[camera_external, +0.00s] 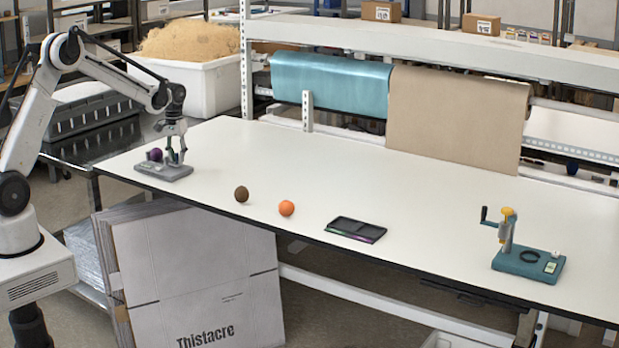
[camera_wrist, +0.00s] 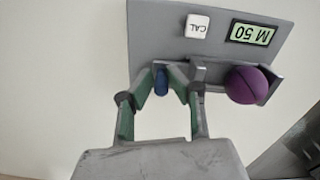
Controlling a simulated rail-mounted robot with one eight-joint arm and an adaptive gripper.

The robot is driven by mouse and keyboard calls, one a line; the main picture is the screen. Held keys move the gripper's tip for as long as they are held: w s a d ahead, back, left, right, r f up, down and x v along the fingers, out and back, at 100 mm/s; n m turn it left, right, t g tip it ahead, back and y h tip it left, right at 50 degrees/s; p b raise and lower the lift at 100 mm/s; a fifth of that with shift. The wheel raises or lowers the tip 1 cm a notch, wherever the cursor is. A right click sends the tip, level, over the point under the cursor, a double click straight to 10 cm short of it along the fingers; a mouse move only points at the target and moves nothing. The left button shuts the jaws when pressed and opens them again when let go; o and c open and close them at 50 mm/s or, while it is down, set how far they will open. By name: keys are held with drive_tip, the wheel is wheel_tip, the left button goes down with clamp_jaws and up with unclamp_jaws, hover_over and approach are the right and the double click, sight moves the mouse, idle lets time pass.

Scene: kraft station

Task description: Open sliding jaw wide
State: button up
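A grey measuring device (camera_external: 165,173) lies at the left end of the white table. My gripper (camera_external: 175,158) points down over the device. In the wrist view its fingers (camera_wrist: 162,76) stand on either side of a small blue knob (camera_wrist: 161,83). I cannot tell whether they press on it.
A brown ball (camera_external: 241,193), an orange ball (camera_external: 286,208) and a black tray (camera_external: 356,229) lie along the table's front. A teal device with a crank (camera_external: 528,262) stands at the right. The back middle of the table (camera_external: 330,170) is clear.

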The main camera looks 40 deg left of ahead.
drive_tip(key=shift+o, duration=0.4)
drive_tip(key=shift+d, duration=0.25)
drive_tip(key=shift+a+r, duration=0.1)
drive_tip(key=shift+r, duration=0.15)
wheel_tip(320, 180, up, 12)
drive_tip(key=shift+f, duration=0.2)
